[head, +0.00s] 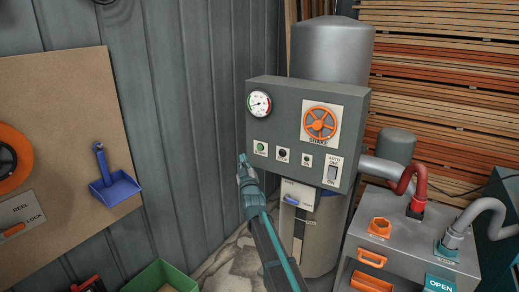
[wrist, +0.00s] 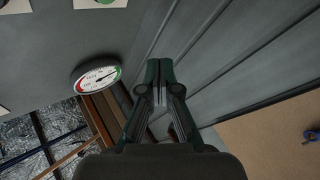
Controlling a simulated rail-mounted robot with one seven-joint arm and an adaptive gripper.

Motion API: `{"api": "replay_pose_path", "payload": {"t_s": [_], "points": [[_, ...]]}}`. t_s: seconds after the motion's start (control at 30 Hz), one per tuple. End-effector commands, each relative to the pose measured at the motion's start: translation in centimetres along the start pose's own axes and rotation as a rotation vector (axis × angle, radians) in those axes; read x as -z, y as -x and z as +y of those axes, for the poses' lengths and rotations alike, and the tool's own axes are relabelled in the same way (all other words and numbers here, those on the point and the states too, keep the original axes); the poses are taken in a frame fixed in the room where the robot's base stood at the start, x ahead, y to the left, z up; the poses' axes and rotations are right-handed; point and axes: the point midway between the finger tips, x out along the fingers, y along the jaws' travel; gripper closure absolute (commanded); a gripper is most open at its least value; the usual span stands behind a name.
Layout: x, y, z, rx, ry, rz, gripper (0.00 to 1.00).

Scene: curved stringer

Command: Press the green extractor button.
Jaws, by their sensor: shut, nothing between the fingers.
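The green extractor button (head: 260,147) sits on a small white label at the lower left of the grey control panel (head: 283,102) in the head view. My gripper (head: 242,159) is shut and empty, just left of and slightly below the button in that view. The gap in depth between them is hard to tell. In the wrist view my closed fingers (wrist: 159,68) point at the grey corrugated wall. A green spot on a white label (wrist: 100,2), probably the button, is cut off at the top edge, left of the fingers.
The panel also carries a round gauge (head: 259,104), an orange valve wheel (head: 319,122), two other small buttons and an AUTO/ON switch (head: 332,174). The gauge (wrist: 96,74) shows left of my fingers in the wrist view. A corrugated wall (head: 190,110) stands left of the panel.

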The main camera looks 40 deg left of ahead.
Motion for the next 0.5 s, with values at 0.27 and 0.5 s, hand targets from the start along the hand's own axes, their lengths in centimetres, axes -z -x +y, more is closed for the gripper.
{"api": "replay_pose_path", "payload": {"t_s": [0.27, 0.5], "points": [[-0.4, -0.5, 0.3, 0.001, 0.001, -0.001, 1.0], [-1.7, -2.4, 1.6, 0.0, 0.0, -0.002, 1.0]]}}
